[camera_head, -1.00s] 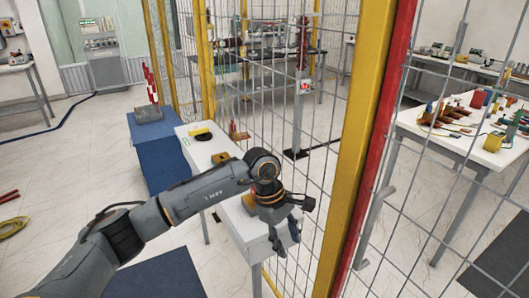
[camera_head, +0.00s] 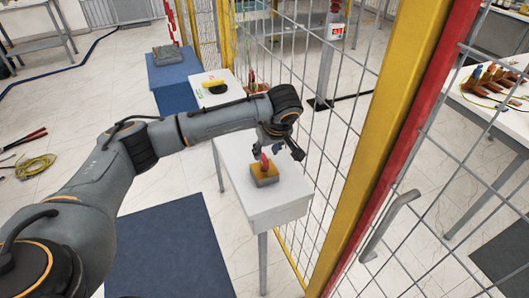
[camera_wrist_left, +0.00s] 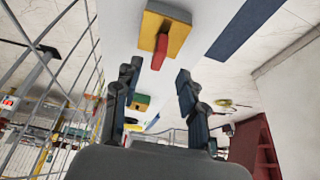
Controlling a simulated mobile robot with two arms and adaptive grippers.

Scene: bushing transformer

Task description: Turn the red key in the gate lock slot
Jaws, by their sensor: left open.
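The red key (camera_head: 264,161) stands up from a yellow-topped grey lock block (camera_head: 265,178) on a white table beside the mesh fence. My left gripper (camera_head: 280,150) is above and just behind the block, pointing down, and its jaws are partly hidden by my own wrist. In the left wrist view, the red key (camera_wrist_left: 160,52) juts from the yellow face of the block (camera_wrist_left: 176,32). There the open fingers of my left gripper (camera_wrist_left: 158,72) are spread with nothing between them, and the key lies just beyond the fingertips. My right gripper is in neither view.
The white table (camera_head: 275,212) has bare space in front of the block. A yellow fence post (camera_head: 385,110) with a red edge and wire mesh stand to the right. A second white table with a yellow object (camera_head: 212,84) is behind, next to a blue cabinet (camera_head: 175,80).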

